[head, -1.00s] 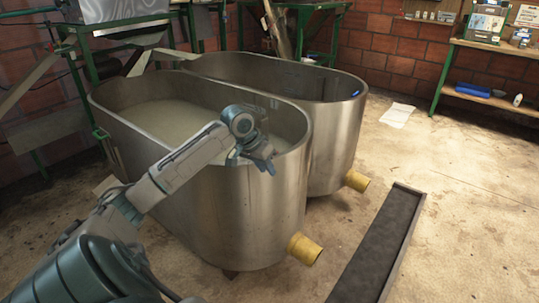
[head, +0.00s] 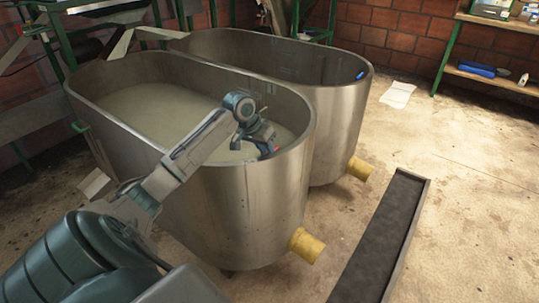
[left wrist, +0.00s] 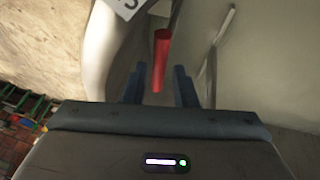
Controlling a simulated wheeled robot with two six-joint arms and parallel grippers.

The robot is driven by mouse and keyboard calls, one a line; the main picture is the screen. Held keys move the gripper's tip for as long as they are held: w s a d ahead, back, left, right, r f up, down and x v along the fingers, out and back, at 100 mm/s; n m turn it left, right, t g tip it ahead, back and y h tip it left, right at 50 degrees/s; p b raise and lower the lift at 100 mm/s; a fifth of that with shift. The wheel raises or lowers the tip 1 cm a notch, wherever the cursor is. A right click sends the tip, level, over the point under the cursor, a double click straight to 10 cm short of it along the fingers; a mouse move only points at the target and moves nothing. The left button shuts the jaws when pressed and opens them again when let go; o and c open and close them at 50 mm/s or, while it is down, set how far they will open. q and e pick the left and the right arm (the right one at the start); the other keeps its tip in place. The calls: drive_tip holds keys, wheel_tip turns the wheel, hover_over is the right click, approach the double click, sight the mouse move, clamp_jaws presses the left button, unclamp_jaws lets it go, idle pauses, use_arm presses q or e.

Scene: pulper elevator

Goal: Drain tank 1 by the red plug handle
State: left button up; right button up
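The near steel tank (head: 245,205) holds cloudy pale liquid (head: 150,112). My left gripper (head: 268,149) is inside its near right end, below the rim. A small red bit of the plug handle (head: 276,149) shows at the fingertips. In the left wrist view the red handle (left wrist: 161,55) is an upright bar between the two fingers of my left gripper (left wrist: 159,88). The fingers are open, with a gap visible on each side of the bar. The plug itself is not visible. My right gripper is not in view.
A second steel tank (head: 340,120) stands right behind, with a blue piece (head: 360,75) at its inner rim. Yellow outlet pipes (head: 306,245) stick out low on both tanks. A dark floor channel (head: 385,240) lies to the right. A shelf bench (head: 495,73) stands at the back right.

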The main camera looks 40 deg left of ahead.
use_arm(q)
drive_tip(key=shift+x, duration=1.6)
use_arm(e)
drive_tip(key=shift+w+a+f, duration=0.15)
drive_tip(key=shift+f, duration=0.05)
use_arm(q)
drive_tip(key=shift+c, duration=0.3)
clamp_jaws()
drive_tip(key=shift+r, duration=0.35)
wheel_tip(320, 180, up, 5)
drive_tip(key=p, duration=0.6)
drive_tip(key=shift+w, duration=0.1)
wheel_tip(320, 180, up, 3)
drive_tip(key=p, duration=0.4)
drive_tip(key=shift+r, duration=0.2)
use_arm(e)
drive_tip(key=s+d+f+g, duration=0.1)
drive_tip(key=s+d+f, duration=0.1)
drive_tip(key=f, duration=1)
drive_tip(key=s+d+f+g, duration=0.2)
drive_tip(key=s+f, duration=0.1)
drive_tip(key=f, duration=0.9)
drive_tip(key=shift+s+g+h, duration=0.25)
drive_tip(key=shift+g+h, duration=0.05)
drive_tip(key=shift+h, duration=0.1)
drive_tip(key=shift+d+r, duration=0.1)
use_arm(q)
drive_tip(key=shift+o, duration=0.3)
unclamp_jaws()
